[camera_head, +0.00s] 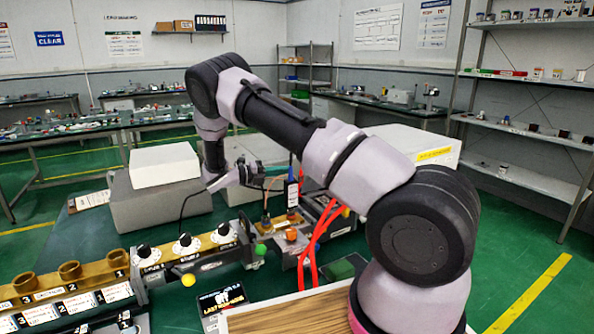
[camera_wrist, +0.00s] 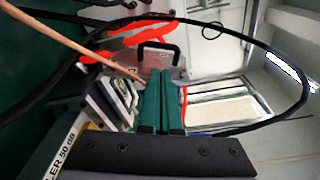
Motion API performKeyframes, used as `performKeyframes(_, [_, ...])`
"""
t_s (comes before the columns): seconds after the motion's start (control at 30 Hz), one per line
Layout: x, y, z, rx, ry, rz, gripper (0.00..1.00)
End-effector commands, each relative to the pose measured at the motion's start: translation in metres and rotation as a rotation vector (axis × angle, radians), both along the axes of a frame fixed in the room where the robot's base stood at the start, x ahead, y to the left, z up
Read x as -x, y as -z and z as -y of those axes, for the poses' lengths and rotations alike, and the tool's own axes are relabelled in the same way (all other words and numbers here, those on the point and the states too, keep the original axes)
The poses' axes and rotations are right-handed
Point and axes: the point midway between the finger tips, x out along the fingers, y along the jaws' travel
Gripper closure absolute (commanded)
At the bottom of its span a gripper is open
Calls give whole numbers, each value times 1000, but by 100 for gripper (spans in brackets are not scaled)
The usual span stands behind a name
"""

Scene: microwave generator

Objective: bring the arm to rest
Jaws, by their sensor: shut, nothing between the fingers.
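My arm reaches up and over the bench in the head view and bends down at its far end. My gripper (camera_head: 238,177) hangs there above the bench equipment, small and partly lost against what is behind it. In the wrist view its two teal fingers (camera_wrist: 161,100) lie side by side, shut with nothing between them. A dark cable loops around the gripper in the wrist view.
Below stand a panel with black knobs (camera_head: 184,246), a brass-coloured row with round openings (camera_head: 68,271) and red cables (camera_head: 318,240). A white box (camera_head: 164,165) on a grey block is left of my gripper. Shelves (camera_head: 530,130) stand at right.

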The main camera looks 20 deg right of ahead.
Motion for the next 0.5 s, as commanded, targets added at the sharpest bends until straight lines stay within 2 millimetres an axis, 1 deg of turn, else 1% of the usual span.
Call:
performKeyframes(0.1, [1, -2, -7, -6, 4, 7, 100])
performKeyframes(0.17, [3, -8, -6, -27, 20, 31, 100])
performKeyframes(0.23, [8, -19, 0, -76, 53, 83, 100])
performKeyframes(0.37, [26, -51, 18, -222, 169, 263, 100])
performKeyframes(0.5, [56, -87, 35, -396, 339, 508, 100])
